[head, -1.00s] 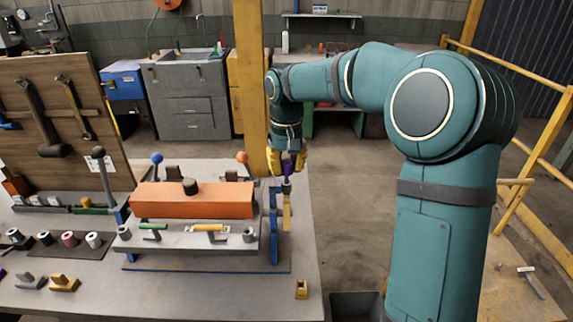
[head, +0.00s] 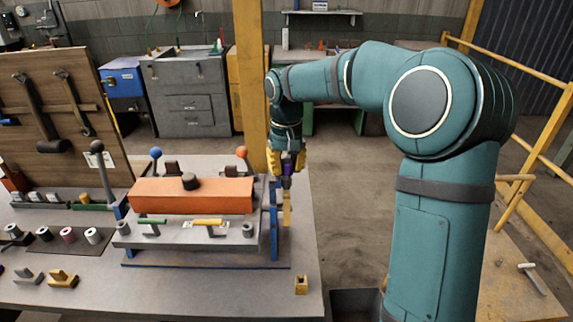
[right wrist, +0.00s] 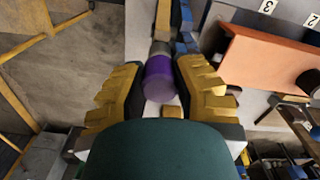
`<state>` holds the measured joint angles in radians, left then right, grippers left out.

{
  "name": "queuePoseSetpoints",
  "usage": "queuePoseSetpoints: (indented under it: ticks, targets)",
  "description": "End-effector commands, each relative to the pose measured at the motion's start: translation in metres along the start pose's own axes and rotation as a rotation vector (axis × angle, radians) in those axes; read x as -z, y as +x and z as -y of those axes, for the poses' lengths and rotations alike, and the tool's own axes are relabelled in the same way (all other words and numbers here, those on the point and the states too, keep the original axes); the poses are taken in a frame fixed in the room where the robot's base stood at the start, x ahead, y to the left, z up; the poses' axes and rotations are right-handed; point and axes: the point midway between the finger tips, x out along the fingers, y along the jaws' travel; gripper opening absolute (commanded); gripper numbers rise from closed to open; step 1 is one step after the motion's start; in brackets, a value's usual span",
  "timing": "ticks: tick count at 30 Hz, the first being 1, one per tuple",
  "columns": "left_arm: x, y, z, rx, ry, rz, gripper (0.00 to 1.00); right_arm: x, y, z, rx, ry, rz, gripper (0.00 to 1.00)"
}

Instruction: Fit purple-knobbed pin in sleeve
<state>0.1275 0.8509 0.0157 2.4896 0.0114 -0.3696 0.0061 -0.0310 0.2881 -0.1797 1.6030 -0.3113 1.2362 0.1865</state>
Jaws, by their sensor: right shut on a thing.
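My right gripper (head: 287,170) is shut on the purple-knobbed pin (right wrist: 160,80), at the right end of the fixture on the table. The purple knob also shows in the head view (head: 286,182), below the yellow fingers. In the right wrist view the knob sits between both yellow fingers of the gripper (right wrist: 162,90). A short grey piece (right wrist: 160,48) lies just past the knob, in line with a tan upright bar (right wrist: 163,20). I cannot tell whether that grey piece is the sleeve or how deep the pin sits. My left gripper is not in view.
Blue uprights (head: 273,220) stand close beside the pin. Ball-topped levers, blue (head: 155,154) and orange (head: 242,152), rise behind. A small tan block (head: 301,285) is near the table's right edge.

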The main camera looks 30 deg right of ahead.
Motion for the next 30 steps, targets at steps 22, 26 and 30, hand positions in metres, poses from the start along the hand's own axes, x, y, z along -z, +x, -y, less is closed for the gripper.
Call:
queuePoseSetpoints:
  ticks: [22, 26, 30]
  targets:
    - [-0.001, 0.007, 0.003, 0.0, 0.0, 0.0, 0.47, 0.0, 0.012, 0.0, 0.0, 0.0, 0.0, 0.36]
    - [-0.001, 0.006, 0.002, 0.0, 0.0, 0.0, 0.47, 0.0, 0.012, 0.0, 0.0, 0.0, 0.0, 0.56]
    - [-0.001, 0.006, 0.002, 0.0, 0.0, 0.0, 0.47, 0.0, 0.011, 0.0, 0.0, 0.0, 0.0, 0.56]
